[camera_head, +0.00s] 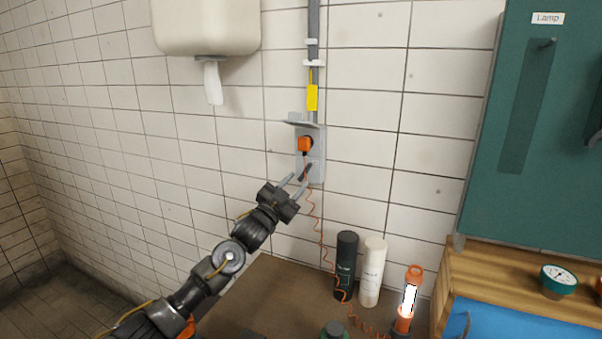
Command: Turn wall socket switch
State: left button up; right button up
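The wall socket (317,170) is a grey box on the white tiled wall, with its cover flipped up. An orange plug (305,144) sits in its upper part, and an orange coiled cord hangs down from it. The switch is too small to make out clearly; the lower part of the box is partly behind my fingers. My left gripper (302,178) reaches up from the lower left. Its two fingers are spread apart at the lower part of the socket, with nothing seen between them but the cord passing by. I cannot tell whether they touch the box. My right gripper is not in view.
Below the socket is a brown tabletop (262,300). A black canister (345,265), a white canister (372,272) and an orange lamp (408,300) stand there. A paper dispenser (206,25) hangs upper left. A green board (540,130) and wooden shelf are at right.

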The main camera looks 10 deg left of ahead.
aim_at(303, 174)
pick_arm(q)
jog(key=x, duration=0.2)
jog(key=shift+w+d+r+p, duration=0.15)
jog(key=shift+w+r+p, duration=0.1)
jog(key=shift+r+p, duration=0.15)
jog(key=shift+w+d+f, duration=0.1)
jog(key=shift+w+d, duration=0.05)
jog(key=shift+w, duration=0.15)
jog(key=shift+c, duration=0.2)
grip_shut()
